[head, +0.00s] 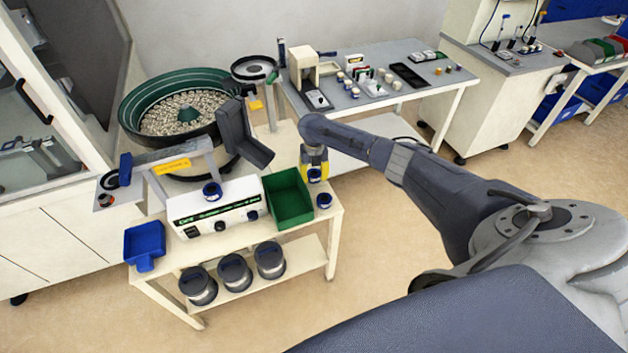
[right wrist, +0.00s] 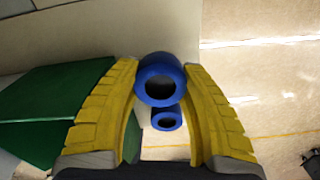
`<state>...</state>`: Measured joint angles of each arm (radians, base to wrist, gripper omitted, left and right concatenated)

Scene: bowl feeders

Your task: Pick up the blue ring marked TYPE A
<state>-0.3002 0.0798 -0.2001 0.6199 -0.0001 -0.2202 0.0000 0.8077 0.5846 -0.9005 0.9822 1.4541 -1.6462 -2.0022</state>
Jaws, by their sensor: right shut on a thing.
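My right gripper (head: 315,163) is above the right side of the small white table, beside the green bin. Its yellow fingers are shut on a blue ring (head: 315,175). In the right wrist view the same ring (right wrist: 160,84) sits between the yellow fingertips (right wrist: 163,75). A second blue ring (head: 324,200) is on the table just below it, right of the bin. It also shows in the right wrist view (right wrist: 167,121), smaller. A third blue ring (head: 212,190) rests on the white control box. No TYPE A mark is readable on any ring. My left gripper is not in view.
The green bin (head: 275,195) stands close left of my right gripper. The white control box (head: 195,212) and a blue tray (head: 145,243) are farther left. The bowl feeder (head: 128,117) stands behind. A bench (head: 440,83) with small parts is at the back right.

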